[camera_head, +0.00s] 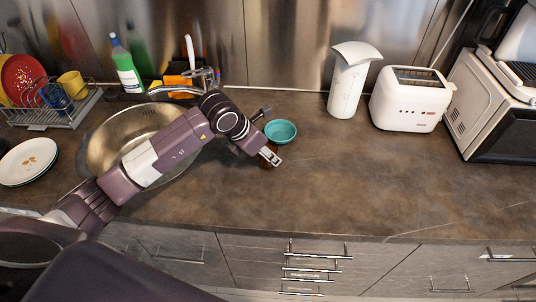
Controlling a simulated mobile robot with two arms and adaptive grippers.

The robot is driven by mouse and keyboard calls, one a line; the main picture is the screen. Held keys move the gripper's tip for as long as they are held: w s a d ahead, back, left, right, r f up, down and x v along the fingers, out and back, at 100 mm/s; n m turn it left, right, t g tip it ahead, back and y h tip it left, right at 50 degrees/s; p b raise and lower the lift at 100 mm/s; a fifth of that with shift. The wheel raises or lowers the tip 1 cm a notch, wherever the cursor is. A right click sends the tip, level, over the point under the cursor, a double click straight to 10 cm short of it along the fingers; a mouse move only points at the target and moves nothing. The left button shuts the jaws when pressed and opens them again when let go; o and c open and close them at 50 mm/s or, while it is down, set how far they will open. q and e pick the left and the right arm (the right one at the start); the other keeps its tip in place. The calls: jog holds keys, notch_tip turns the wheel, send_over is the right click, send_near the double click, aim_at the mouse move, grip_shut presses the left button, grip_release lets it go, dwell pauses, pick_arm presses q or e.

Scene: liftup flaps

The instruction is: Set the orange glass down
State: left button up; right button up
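My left gripper (271,157) is low over the brown countertop, just right of the sink and in front of a teal bowl. A small brownish-orange patch shows at its fingertips, probably the orange glass (266,163). The gripper and wrist hide most of it. I cannot tell whether the fingers grip it or whether its base touches the counter. My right gripper is not in view.
The teal bowl (281,131) stands close behind the gripper. The round metal sink (104,142) lies under my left arm.

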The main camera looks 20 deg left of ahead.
pick_arm(q)
jog(key=shift+f, duration=0.8)
jog(key=o, duration=0.7)
jog(key=shift+f, duration=0.15)
jog(key=o, duration=0.5)
jog(key=shift+r, duration=0.25)
jog(key=shift+s+a+r, duration=0.1)
jog(key=shift+r, duration=0.1)
jog(key=b+v, duration=0.2)
jog(key=v, duration=0.9)
jog(key=shift+s+a+r, duration=0.1)
jog(key=shift+r, duration=0.1)
